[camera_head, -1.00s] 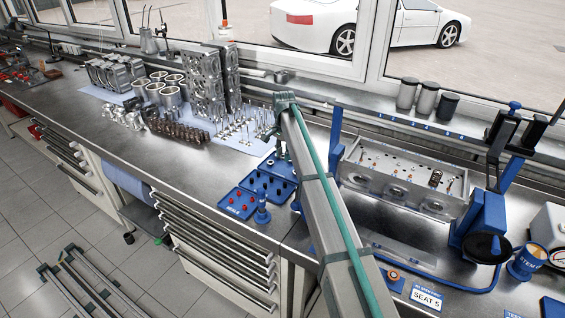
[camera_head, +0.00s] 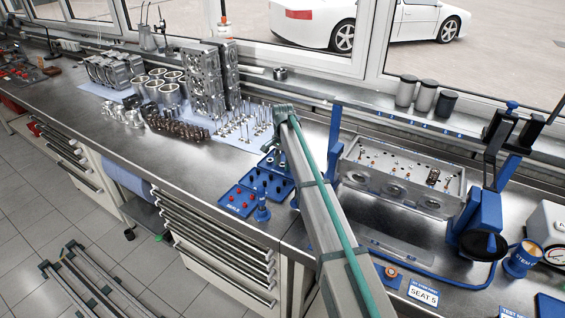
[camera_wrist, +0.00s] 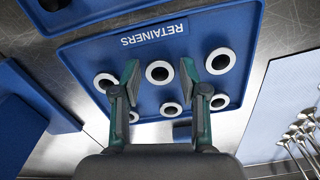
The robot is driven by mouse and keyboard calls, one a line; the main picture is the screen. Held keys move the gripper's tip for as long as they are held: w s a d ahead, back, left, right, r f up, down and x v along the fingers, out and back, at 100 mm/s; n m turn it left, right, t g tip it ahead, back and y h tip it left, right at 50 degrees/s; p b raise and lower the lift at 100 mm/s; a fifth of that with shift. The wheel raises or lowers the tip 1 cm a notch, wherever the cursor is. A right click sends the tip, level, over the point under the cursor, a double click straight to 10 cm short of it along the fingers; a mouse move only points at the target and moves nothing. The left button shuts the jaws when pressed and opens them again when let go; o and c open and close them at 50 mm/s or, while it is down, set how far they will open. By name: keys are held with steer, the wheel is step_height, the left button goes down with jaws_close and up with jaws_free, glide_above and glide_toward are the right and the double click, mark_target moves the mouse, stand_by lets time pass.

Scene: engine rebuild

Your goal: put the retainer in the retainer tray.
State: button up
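The retainer tray (camera_wrist: 88,58) is blue, lies flat on the steel bench and carries a RETAINERS label. Several pale ring-shaped retainers (camera_wrist: 158,63) lie in it in the wrist view. My gripper (camera_wrist: 160,74) is over the tray with its two fingers apart. One ring shows between the fingertips, apparently on the tray floor below; I see no finger contact with it. Other rings lie to the left, right and nearer side, some partly covered by the fingers. In the head view my arm hides most of the gripper and part of the tray group.
A blue tray with red pieces (camera_head: 232,210) and one with dark pieces (camera_head: 249,180) adjoin. Valves (camera_head: 240,124) stand on a pale mat behind. A cylinder head (camera_head: 372,187) sits in a blue fixture at right. The bench front left of the trays is clear.

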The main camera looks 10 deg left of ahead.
steer(key=shift+o, duration=0.3)
step_height(320, 180, up, 12)
steer(key=b, duration=0.3)
steer(key=shift+r, duration=0.2)
